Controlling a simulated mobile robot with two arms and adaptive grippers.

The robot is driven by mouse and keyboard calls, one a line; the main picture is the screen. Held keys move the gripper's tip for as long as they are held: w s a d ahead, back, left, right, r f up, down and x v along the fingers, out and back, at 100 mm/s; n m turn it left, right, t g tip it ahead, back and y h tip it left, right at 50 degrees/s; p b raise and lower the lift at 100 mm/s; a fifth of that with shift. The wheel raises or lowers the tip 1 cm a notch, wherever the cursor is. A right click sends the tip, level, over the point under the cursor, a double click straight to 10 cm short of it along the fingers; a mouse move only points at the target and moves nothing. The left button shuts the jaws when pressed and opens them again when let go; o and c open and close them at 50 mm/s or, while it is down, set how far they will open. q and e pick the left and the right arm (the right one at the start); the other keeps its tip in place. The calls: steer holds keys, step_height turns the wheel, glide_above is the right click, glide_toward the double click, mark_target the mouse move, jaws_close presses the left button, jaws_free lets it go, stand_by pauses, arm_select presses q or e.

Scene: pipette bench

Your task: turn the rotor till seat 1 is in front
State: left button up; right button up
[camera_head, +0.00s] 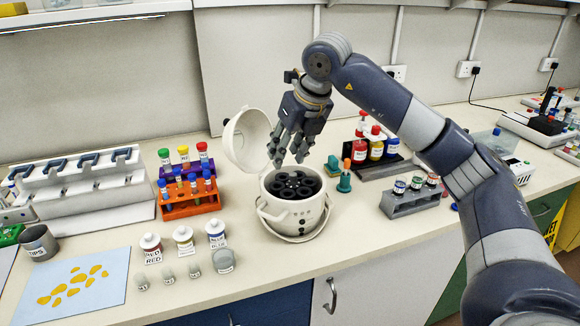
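The black rotor (293,184) sits inside a round white centrifuge (292,222) with a handle and small dark marks on its front. Several dark round seats show around the rotor's hub. I cannot read which seat is number 1 or which one faces front. The white lid (247,138) stands open at the back left. My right gripper (290,156) points down above the rear of the rotor. Its fingers are spread, with nothing between them, and appear just clear of the rotor. My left gripper is out of view.
An orange rack (188,206) of tubes stands left of the centrifuge, with several labelled bottles and grey weights in front. A green item (344,182) and a grey rack (412,202) stand to the right. The counter's front edge is close before the centrifuge.

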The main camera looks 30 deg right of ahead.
mark_target(293, 174)
steer(key=shift+m+h, duration=0.5)
steer(key=shift+h, duration=0.2)
steer(key=w+d+f, duration=0.1)
steer(key=f, duration=0.2)
steer(key=w+d+f+p, duration=0.1)
steer(key=f, duration=0.1)
steer(key=w+d+f+p, duration=0.1)
steer(key=d+f, duration=0.1)
steer(key=f, duration=0.1)
steer(key=shift+w+f, duration=0.15)
steer(key=shift+f, duration=0.2)
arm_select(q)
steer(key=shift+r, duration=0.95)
arm_select(e)
steer(key=shift+c, duration=0.6)
jaws_close()
